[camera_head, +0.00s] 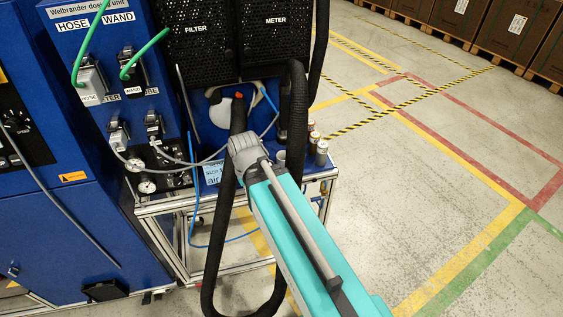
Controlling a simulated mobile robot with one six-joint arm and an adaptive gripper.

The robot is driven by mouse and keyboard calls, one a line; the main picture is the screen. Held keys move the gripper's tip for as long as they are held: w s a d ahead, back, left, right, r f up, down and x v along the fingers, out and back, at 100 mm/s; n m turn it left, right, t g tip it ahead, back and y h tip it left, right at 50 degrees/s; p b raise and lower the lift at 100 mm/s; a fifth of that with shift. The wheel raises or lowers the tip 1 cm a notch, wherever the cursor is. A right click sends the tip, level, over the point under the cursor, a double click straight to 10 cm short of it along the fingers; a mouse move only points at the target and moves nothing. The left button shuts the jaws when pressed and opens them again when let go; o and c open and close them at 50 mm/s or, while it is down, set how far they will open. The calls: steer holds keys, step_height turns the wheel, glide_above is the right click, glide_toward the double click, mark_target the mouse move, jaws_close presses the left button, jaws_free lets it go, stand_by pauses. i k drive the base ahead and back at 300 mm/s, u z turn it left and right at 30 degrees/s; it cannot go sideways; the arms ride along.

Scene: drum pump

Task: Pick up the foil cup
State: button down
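A small grey cup-like thing (281,158), which looks like the foil cup, stands on the blue shelf top (318,171), just right of my arm's grey end. It is small and partly hidden, so I cannot be sure of it. My teal arm reaches up from the bottom of the picture to the front of the shelf. I cannot make out my gripper or its fingers; the arm hides what lies beyond its grey end.
Several small bottles or cans (321,153) stand at the shelf's right edge. A thick black hose (298,110) loops down around my arm. The blue dosing unit (75,200) with green hoses stands at left. Marked floor (450,200) is open at right; crates (515,30) stand behind.

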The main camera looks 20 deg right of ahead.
mark_target(280, 155)
steer(key=k, duration=1.35)
steer(key=z, duration=0.2)
steer(key=i, duration=0.95)
steer(key=z, duration=0.15)
